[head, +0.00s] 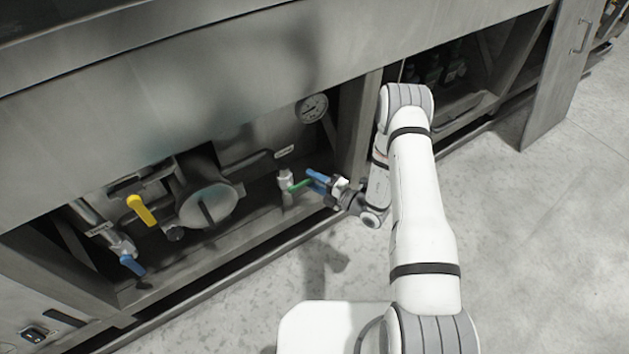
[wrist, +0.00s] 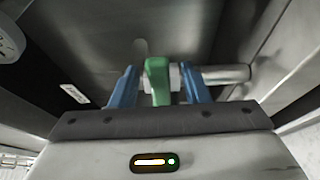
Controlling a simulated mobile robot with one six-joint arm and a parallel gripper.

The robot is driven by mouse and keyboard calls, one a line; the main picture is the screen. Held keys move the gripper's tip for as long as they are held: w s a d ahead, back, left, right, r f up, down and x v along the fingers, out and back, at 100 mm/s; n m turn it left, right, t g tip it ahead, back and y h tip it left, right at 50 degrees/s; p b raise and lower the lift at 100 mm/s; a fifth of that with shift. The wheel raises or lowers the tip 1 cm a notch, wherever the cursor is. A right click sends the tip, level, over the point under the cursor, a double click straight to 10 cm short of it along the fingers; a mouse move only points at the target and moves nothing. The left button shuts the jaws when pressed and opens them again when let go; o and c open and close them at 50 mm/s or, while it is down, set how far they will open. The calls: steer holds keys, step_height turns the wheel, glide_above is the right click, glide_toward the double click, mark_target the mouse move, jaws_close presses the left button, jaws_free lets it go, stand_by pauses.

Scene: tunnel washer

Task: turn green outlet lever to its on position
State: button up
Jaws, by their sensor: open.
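The green outlet lever (head: 300,184) sits on a silver valve (head: 285,180) inside the open bay of the washer, its handle pointing right toward my gripper. My gripper (head: 314,179), with blue fingers, reaches in from the right at the handle. In the wrist view the green lever (wrist: 158,82) stands between the two blue fingers of my gripper (wrist: 160,73), with a visible gap on each side. The jaws are open and not closed on it. A silver pipe (wrist: 225,74) runs right behind the lever and the right finger.
A yellow lever (head: 141,209) and a blue-handled valve (head: 131,264) are at the left of the bay. A round flanged cover (head: 208,204) lies between. A dial gauge (head: 312,108) is above the green lever. A steel post (head: 357,125) stands close beside my arm.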

steer(key=shift+w+a, duration=0.35)
steer(key=shift+a, duration=0.2)
jaws_close()
steer(key=shift+d, duration=0.4)
steer(key=shift+w+r, duration=0.1)
